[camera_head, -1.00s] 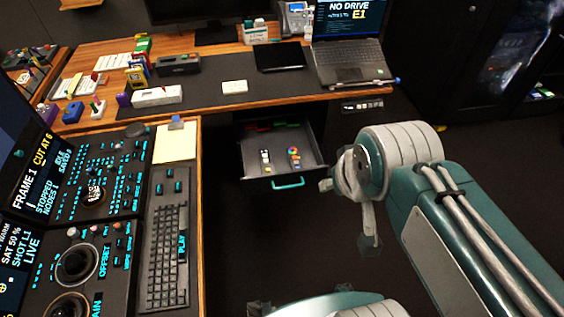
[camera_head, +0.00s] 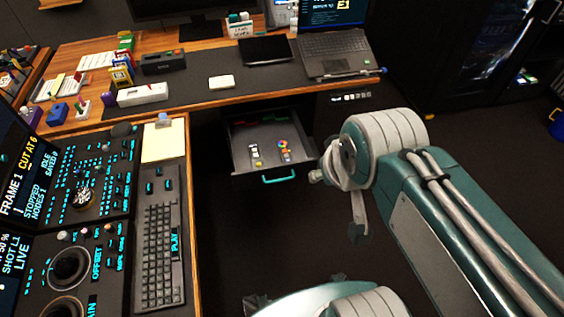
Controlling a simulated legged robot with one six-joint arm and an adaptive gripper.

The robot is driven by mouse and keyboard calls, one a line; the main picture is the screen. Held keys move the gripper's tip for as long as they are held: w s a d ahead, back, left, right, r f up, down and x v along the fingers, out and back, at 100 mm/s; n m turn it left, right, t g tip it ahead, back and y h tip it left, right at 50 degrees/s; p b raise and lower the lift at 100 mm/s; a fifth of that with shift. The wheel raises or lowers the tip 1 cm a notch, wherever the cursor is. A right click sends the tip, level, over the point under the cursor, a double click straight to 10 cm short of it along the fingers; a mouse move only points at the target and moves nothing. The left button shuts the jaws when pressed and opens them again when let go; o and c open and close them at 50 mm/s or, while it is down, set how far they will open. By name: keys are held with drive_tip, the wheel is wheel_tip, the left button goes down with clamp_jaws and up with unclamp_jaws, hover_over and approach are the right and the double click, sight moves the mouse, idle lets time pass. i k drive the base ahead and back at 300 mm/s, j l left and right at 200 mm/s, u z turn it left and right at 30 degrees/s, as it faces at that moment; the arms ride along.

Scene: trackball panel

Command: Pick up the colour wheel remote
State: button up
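The colour wheel remote (camera_head: 284,150) lies in the open drawer (camera_head: 244,138) under the desk, right of the middle. It is small, with a multicoloured ring at its far end. A second small, pale remote-like item (camera_head: 255,155) lies left of it, apart from it. My gripper (camera_head: 337,204) appears at the end of my white and teal arm, right of the drawer and in front of it in the picture. It looks empty and apart from the remote. My arm partly hides it, so its opening is unclear.
The drawer has a teal handle (camera_head: 278,179) on its front and red and green items at its back. The desk (camera_head: 195,92) above carries a laptop (camera_head: 334,52). A control console and keyboard (camera_head: 160,250) stand left. Dark floor lies clear before the drawer.

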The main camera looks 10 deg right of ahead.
sight(281, 145)
drive_tip(key=i+l, duration=0.15)
drive_tip(key=i, duration=0.5)
drive_tip(key=i+l, duration=0.15)
drive_tip(key=i, duration=0.5)
